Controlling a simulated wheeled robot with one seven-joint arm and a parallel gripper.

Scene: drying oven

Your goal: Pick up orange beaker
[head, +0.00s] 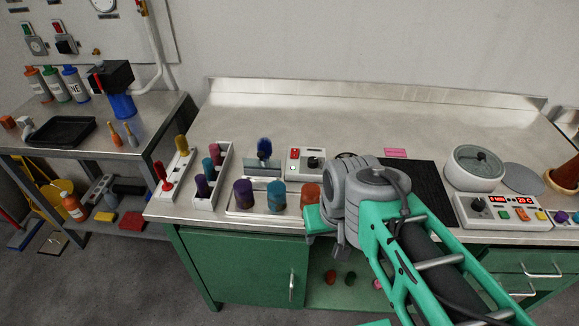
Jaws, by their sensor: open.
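The orange beaker (311,193) stands on the bench, at the right end of a row of coloured beakers. Its lower right part is partly covered by my arm. Beside it in the row are a blue beaker (276,196) and a purple beaker (243,194). The green end of my gripper (317,219) shows just below and in front of the orange beaker, left of my grey wrist. My gripper is open. Its fingertips are largely hidden, and I cannot tell whether they touch the beaker.
Two white racks with coloured items (176,166) stand to the left. A small control box (309,162) is behind the beakers. A dark mat (425,187), a lidded round vessel (474,167) and a control panel (502,211) are at the right. The back of the bench is clear.

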